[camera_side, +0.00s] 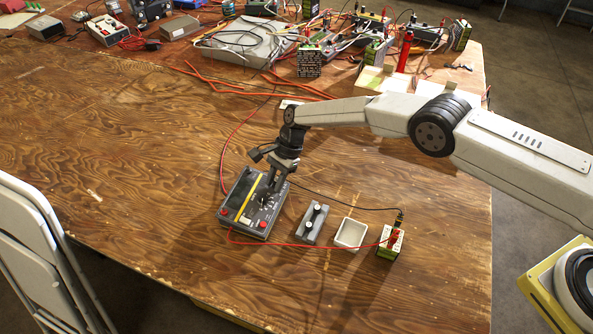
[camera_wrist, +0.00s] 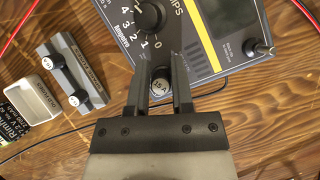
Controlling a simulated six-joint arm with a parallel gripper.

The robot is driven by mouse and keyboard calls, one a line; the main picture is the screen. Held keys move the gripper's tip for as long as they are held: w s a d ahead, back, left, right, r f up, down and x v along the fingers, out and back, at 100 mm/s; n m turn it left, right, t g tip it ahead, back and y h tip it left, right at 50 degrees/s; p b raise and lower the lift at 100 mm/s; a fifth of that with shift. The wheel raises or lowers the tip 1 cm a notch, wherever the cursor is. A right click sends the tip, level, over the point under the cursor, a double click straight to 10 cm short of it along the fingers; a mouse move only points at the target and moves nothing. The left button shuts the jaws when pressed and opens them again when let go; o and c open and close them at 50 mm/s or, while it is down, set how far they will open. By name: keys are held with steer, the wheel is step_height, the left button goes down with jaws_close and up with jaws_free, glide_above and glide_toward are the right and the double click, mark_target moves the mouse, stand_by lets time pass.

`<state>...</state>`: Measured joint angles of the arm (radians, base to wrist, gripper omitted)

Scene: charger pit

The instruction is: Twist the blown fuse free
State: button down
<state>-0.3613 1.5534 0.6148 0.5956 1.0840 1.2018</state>
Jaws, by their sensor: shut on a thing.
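The grey meter box (camera_side: 256,203) with a yellow stripe lies on the wooden table in the side view. Its panel (camera_wrist: 200,20) with a numbered dial fills the top of the wrist view. My gripper (camera_wrist: 160,75) is over the near edge of the panel, its two fingers on either side of a small dark round cap (camera_wrist: 159,87) with a pale marked top. It is shut on this cap, the fuse. In the side view my gripper (camera_side: 268,196) points down onto the box and hides the fuse. Whether the fuse is still seated cannot be told.
A grey holder (camera_side: 311,224) with two dark fuses stands right of the box, then a white tray (camera_side: 350,234) and a green battery (camera_side: 390,243). Red and black leads run between battery and box. Clutter and cables fill the table's back.

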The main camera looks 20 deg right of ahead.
mark_target(276, 180)
steer(key=shift+d+f+n, duration=0.15)
steer(key=shift+f+n, duration=0.05)
steer(key=shift+n, duration=0.2)
steer(key=shift+n+g+h, duration=0.3)
steer(key=shift+n+g, duration=0.1)
steer(key=shift+s+n, duration=0.1)
steer(key=shift+n, duration=0.2)
steer(key=shift+c, duration=2.1)
jaws_free()
steer(key=shift+r, duration=0.1)
steer(key=shift+r, duration=0.15)
steer(key=shift+r, duration=2.95)
